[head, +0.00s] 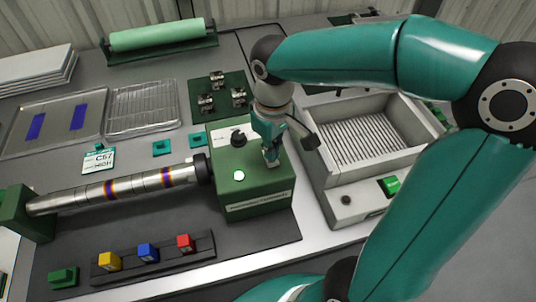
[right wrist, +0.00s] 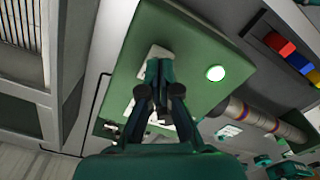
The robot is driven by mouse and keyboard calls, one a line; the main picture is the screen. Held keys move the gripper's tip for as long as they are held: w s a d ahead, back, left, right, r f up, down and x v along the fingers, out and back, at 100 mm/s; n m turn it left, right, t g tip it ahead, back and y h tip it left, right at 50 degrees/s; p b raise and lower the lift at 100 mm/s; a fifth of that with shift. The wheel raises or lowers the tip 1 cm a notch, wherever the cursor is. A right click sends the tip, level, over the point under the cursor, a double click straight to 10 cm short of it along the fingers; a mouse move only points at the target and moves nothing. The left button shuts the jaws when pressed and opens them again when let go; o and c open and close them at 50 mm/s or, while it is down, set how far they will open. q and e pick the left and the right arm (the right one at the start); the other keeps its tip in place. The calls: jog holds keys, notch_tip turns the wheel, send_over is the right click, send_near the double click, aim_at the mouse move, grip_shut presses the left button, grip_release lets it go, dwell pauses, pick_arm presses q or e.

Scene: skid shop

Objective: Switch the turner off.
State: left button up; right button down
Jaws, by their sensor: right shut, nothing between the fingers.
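The turner is a green box (head: 262,192) with a long metal shaft (head: 135,185) running left from it, banded in dark blue and orange. On its top a round lamp (head: 239,175) glows white-green; it also glows green in the right wrist view (right wrist: 215,73). A black knob (head: 238,138) stands on a white plate behind the lamp. My right gripper (head: 270,160) is shut and empty, pointing down at the box top, right of the lamp. In the right wrist view its fingertips (right wrist: 159,66) cover part of a pale plate (right wrist: 160,50). Whatever is under them is hidden, and I cannot tell contact.
A grey basin (head: 365,130) with a green button (head: 389,186) stands close on the right. Yellow, blue and red blocks (head: 147,252) sit in a dark rack in front. Trays (head: 140,108) and a green roll (head: 158,35) lie behind. My right arm covers the right side.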

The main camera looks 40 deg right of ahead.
jog(key=shift+f+b, duration=0.75)
jog(key=shift+f, duration=0.15)
jog(key=shift+r, duration=0.1)
dwell(0.3)
jog(key=shift+r+p, duration=3.1)
jog(key=shift+r, duration=0.35)
jog(key=shift+r, duration=0.1)
